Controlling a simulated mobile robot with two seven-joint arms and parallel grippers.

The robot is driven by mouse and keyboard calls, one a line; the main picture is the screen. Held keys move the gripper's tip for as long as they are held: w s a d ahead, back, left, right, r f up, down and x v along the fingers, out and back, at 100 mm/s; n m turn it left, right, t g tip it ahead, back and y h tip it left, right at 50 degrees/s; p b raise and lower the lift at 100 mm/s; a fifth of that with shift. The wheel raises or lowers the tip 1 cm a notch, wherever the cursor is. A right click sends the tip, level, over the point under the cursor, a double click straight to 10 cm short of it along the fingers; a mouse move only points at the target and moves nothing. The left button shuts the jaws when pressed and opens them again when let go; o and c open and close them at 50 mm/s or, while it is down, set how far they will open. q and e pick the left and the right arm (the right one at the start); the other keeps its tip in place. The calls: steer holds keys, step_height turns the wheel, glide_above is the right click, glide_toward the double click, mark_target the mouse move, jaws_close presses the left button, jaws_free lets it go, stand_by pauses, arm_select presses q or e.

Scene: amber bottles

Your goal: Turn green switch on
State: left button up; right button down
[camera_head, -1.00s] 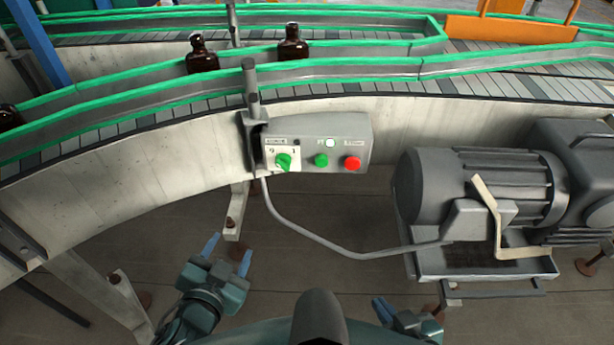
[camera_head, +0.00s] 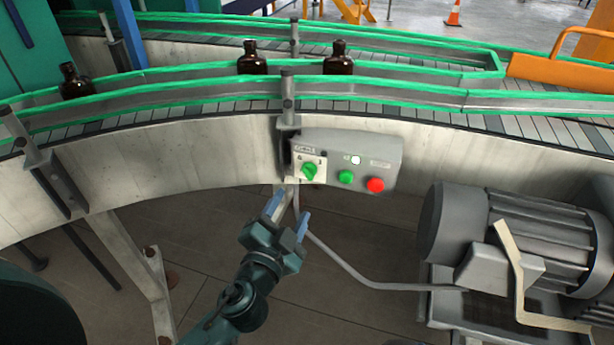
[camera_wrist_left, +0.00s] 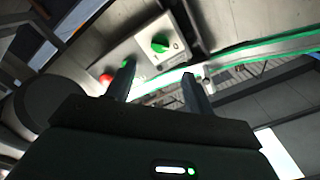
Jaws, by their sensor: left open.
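The green rotary switch (camera_head: 310,172) sits on a white plate at the left end of a grey control box (camera_head: 392,152) fixed to the conveyor's side. In the head view its knob is tilted. My left gripper (camera_head: 288,212) is open and empty, just below and slightly left of the switch, apart from it. In the left wrist view the green switch (camera_wrist_left: 160,43) shows beyond and above the open fingers (camera_wrist_left: 157,82). A green button (camera_head: 346,177) and a red button (camera_head: 376,185) are to the right of the switch. My right gripper is not in view.
A grey cable pipe (camera_head: 345,268) runs from under the box to a grey motor (camera_head: 510,235) on the right. Amber bottles (camera_head: 338,62) stand on the green-railed conveyor (camera_head: 190,106) above. A metal leg (camera_head: 140,262) stands left of my arm.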

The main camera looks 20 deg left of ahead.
mark_target(307, 176)
arm_select(q)
steer(key=w+p, duration=0.1)
steer(key=w, duration=0.8)
steer(key=shift+d, duration=0.2)
steer(key=shift+w, duration=0.4)
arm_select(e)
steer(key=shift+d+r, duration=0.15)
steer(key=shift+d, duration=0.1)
arm_select(q)
steer(key=shift+c, duration=0.2)
steer(key=c, duration=0.9)
steer(key=shift+c, duration=0.2)
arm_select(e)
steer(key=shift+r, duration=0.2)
